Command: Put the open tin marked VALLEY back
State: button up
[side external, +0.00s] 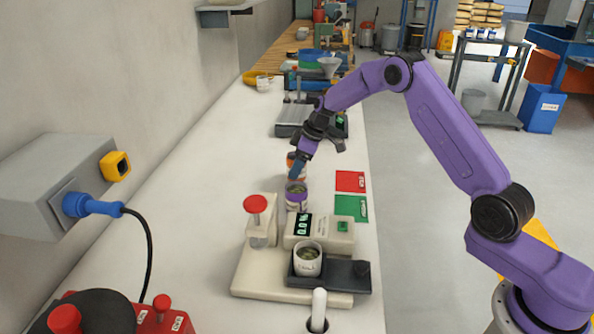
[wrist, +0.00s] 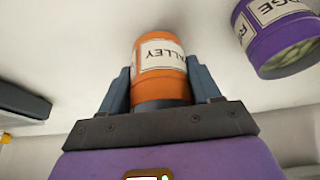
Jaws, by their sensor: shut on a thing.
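My gripper (side external: 296,167) is shut on the orange tin (wrist: 160,62), with one finger on each side of it. Its white label shows "ALLEY" upside down in the wrist view, the first letter out of sight. In the side view the orange tin (side external: 291,156) is mostly hidden behind my fingers, over the white bench. I cannot tell whether it touches the bench. A purple tin (side external: 296,196) stands just nearer the camera. It also shows at the upper right of the wrist view (wrist: 279,42), apart from the orange tin, its label partly readable as "DGE".
A beige tester (side external: 258,268) with a red knob, a 0.0 % display and a filled white cup (side external: 308,262) stands in front. A red card (side external: 350,181) and a green card (side external: 351,207) lie right. Another device (side external: 300,117) stands behind. The bench's left middle is clear.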

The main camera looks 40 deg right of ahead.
jog(key=shift+f, duration=0.95)
jog(key=shift+f, duration=0.15)
jog(key=o, duration=1.5)
